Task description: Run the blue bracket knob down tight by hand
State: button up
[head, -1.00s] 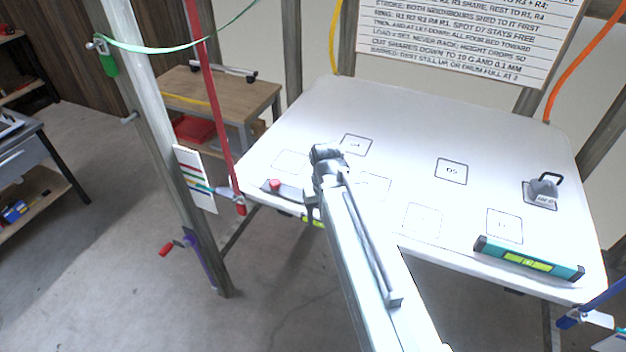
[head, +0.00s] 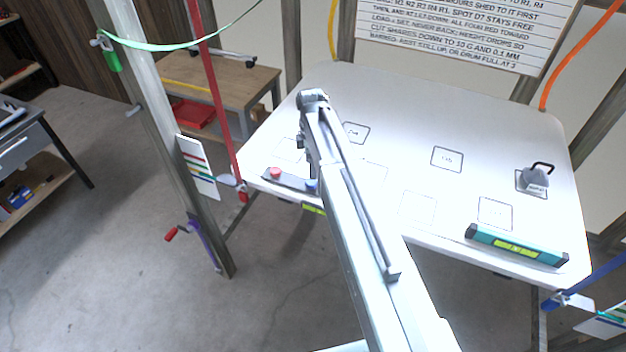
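A dark bracket (head: 290,180) lies along the near left edge of the white table. It carries a red knob (head: 275,173) on its left part. The blue knob (head: 312,185) is at the bracket's right end, right beside my arm and partly hidden by it. My gripper (head: 303,147) hangs from the bent wrist, above and slightly left of the blue knob in the picture. It looks apart from the knob, but the depth between them is hard to judge. Its fingers are small and seen from behind, so their opening cannot be made out.
A teal spirit level (head: 515,246) lies at the table's front right. A grey weight with a handle (head: 535,178) stands on a marked square. A red strap (head: 215,90) runs down to the table's left corner beside a metal post (head: 160,130). The table's middle is clear.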

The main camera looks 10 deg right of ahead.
aim_at(311, 182)
notch_tip(311, 182, down, 8)
jog(key=b, duration=0.7)
jog(key=shift+b, duration=0.35)
jog(key=shift+r, duration=0.1)
grip_shut()
jog(key=shift+d, duration=0.25)
jog(key=shift+a+m, duration=0.25)
jog(key=shift+m, duration=0.05)
